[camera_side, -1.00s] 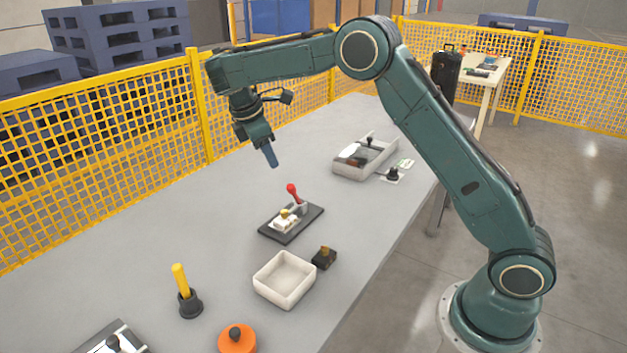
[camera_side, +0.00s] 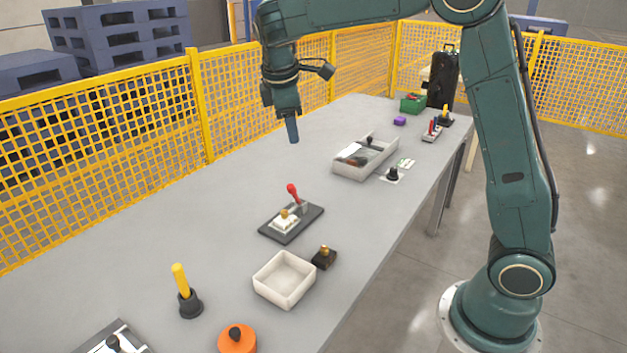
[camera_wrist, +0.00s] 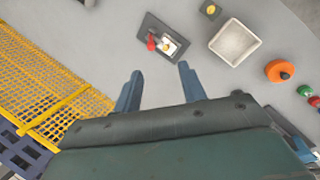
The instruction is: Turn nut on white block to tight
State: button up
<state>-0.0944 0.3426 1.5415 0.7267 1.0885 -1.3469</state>
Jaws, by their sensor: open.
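The white block (camera_side: 284,224) sits on a dark base plate (camera_side: 290,235) in the middle of the table. A brass-coloured nut (camera_side: 284,213) is on top of the block. A red-handled lever (camera_side: 293,193) stands at the plate's far end. In the wrist view the white block (camera_wrist: 173,46) and the nut (camera_wrist: 166,48) lie beyond the fingertips, with the red handle (camera_wrist: 151,42) beside them. My gripper (camera_side: 293,140) points down above the table, behind the plate and well clear of it. Its fingers (camera_wrist: 160,72) are apart with nothing between them.
An empty white tray (camera_side: 285,279) and a dark block with a brass knob (camera_side: 324,257) are in front. A yellow-handled tool in a black cup (camera_side: 186,292) and an orange disc (camera_side: 237,341) stand near left. A filled tray (camera_side: 364,158) is behind right. Yellow fencing (camera_side: 120,155) lines the far side.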

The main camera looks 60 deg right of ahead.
jog(key=shift+s+r+m+t, duration=0.15)
jog(key=shift+s+r+m, duration=0.1)
jog(key=shift+s+r, duration=0.35)
jog(key=shift+s+r+m+t, duration=0.15)
jog(key=shift+s+r+m, duration=0.15)
jog(key=shift+s, duration=0.5)
jog(key=s+a+m+t+y, duration=0.1)
jog(key=s+a+m+t, duration=0.1)
jog(key=s, duration=1)
jog(key=s+a+f+m+t+y, duration=0.1)
jog(key=s+a+m, duration=0.3)
jog(key=s, duration=0.9)
jog(key=shift+s+f+m+t+y, duration=0.3)
jog(key=shift+m+t+y, duration=0.2)
jog(key=shift+m+y, duration=0.3)
